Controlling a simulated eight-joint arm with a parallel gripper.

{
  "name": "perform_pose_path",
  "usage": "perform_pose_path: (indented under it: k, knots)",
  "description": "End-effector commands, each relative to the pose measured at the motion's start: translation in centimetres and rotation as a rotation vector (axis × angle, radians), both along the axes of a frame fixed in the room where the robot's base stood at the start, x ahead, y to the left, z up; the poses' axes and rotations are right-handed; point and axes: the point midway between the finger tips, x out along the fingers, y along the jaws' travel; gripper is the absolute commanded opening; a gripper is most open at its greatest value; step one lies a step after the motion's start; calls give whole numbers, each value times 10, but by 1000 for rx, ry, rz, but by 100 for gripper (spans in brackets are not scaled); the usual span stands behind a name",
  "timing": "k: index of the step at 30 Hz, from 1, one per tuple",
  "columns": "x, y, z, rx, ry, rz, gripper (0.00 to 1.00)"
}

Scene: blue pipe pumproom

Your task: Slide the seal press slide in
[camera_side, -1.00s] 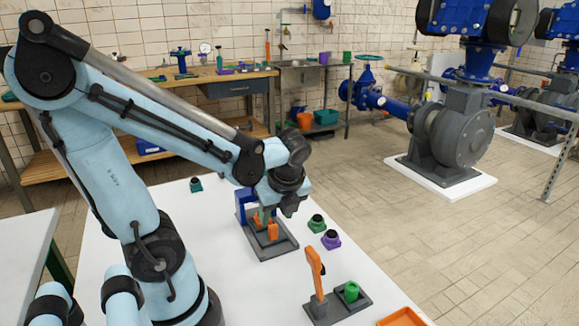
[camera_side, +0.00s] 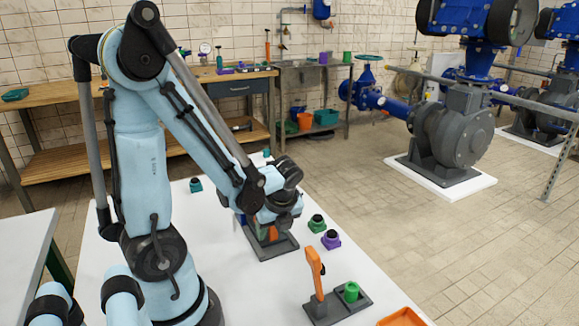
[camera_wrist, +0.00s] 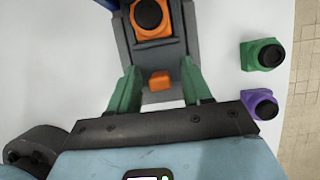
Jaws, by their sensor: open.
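The seal press has a dark grey base (camera_side: 275,249) on the white table, with blue parts behind. In the wrist view its grey base (camera_wrist: 180,50) carries an orange piece with a round black top (camera_wrist: 149,16). Closer to my gripper is an orange upright block (camera_wrist: 160,80), which looks like the slide's handle; it also shows in the side view (camera_side: 273,233). My gripper (camera_wrist: 160,70) is open, its green fingers on either side of this block, with gaps on both sides. In the side view my wrist hides much of the press.
A green block with a black top (camera_side: 316,224) and a purple one (camera_side: 331,240) stand right of the press. A grey fixture with an orange lever (camera_side: 316,272) and green cylinder (camera_side: 351,291) is nearer the front. An orange tray (camera_side: 402,317) lies at the front edge.

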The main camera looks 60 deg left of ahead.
Motion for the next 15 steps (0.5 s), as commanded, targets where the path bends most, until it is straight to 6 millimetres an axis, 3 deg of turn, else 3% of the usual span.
perform_pose_path:
  k: [4, 13, 15]
  knots:
    - [0, 0, 0, 0, 0, 0, 47]
    - [0, 0, 0, 0, 0, 0, 1]
    - [0, 0, 0, 0, 1, 0, 0]
